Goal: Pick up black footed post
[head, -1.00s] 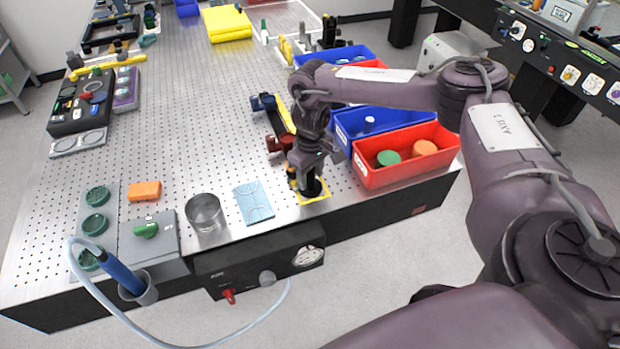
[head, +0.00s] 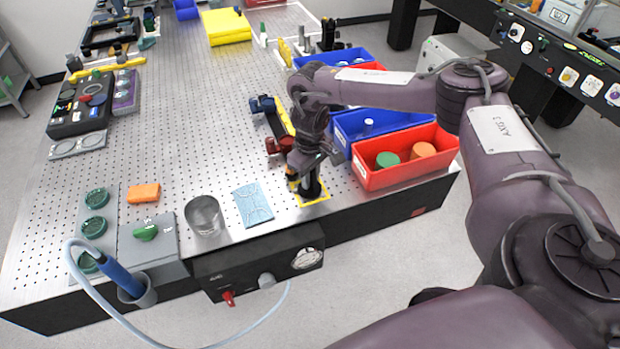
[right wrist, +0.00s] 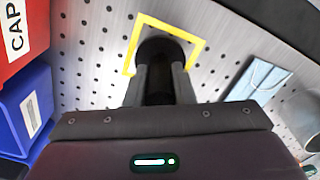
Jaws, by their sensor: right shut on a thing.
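The black footed post (head: 311,188) stands upright near the front edge of the perforated table, within a yellow square outline (head: 314,201). My right gripper (head: 304,175) is above it with its fingers shut on the post's upper part. In the right wrist view the two fingers (right wrist: 160,84) close on the black post (right wrist: 162,50), with the yellow outline (right wrist: 203,45) around its foot. I cannot tell whether the foot still touches the table. My left gripper is not in view.
A red bin (head: 365,178) with green and orange round pieces stands right of the gripper, blue bins (head: 345,139) behind it. The table's middle (head: 200,120) is clear.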

